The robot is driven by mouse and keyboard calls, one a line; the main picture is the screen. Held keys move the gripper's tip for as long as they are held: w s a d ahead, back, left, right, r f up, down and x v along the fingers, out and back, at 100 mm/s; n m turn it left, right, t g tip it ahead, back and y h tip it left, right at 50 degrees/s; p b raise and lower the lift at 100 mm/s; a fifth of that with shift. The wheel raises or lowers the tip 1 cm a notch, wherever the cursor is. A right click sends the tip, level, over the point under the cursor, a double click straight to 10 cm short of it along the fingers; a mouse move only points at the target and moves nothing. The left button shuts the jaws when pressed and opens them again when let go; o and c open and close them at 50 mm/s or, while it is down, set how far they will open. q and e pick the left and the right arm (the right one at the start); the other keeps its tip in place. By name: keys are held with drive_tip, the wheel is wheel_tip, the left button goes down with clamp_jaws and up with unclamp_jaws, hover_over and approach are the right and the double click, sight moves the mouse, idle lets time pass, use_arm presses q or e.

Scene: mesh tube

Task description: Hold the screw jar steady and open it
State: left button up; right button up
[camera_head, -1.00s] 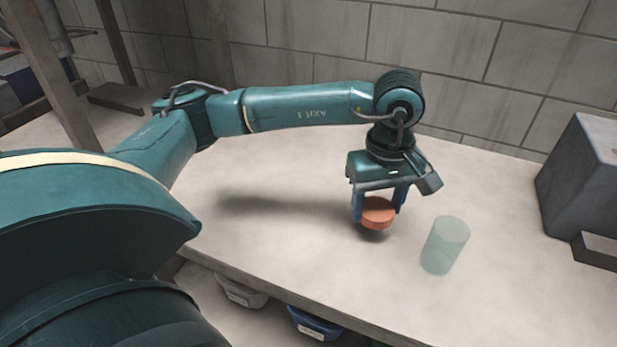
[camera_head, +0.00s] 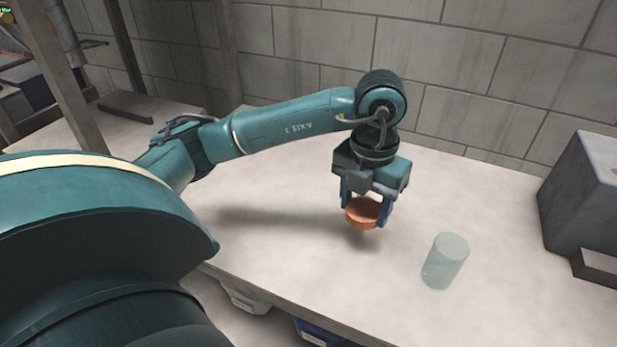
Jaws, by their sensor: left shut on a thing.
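The jar body (camera_head: 446,262) is a pale, translucent green-grey cylinder. It stands upright on the table to the right of my left gripper, with nothing touching it. The orange-red round lid (camera_head: 362,213) is off the jar. My left gripper (camera_head: 365,208) points down and is shut on the lid, with one blue finger on each side. It holds the lid a little above the table, left of and behind the jar. My right gripper is not in view.
The pale table (camera_head: 300,255) is clear around the jar and the lid. A grey box-like block (camera_head: 585,195) stands at the right. A tiled wall (camera_head: 480,70) runs along the back. Bins (camera_head: 245,297) show below the front edge.

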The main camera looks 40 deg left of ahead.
sight(344, 243)
use_arm(q)
drive_tip(key=n, duration=0.4)
drive_tip(key=a+r+n, duration=0.1)
drive_tip(key=n, duration=0.2)
drive_tip(key=shift+s+p, duration=0.25)
drive_tip(key=shift+p, duration=0.1)
drive_tip(key=n, duration=0.4)
drive_tip(key=shift+s+a+r, duration=0.1)
drive_tip(key=shift+a+r, duration=0.05)
drive_tip(key=shift+a, duration=0.2)
drive_tip(key=n, duration=0.3)
drive_tip(key=shift+s+a+r+n+p, duration=0.1)
drive_tip(key=shift+s+a+n+p, duration=0.05)
drive_tip(key=shift+a+n+p, duration=0.15)
drive_tip(key=shift+f, duration=0.25)
drive_tip(key=shift+n, duration=0.3)
wheel_tip(344, 243, down, 9)
drive_tip(key=shift+f+b, duration=0.2)
drive_tip(key=shift+b, duration=0.15)
drive_tip(key=shift+f, duration=0.1)
drive_tip(key=shift+f, duration=0.15)
drive_tip(key=o, duration=1.1)
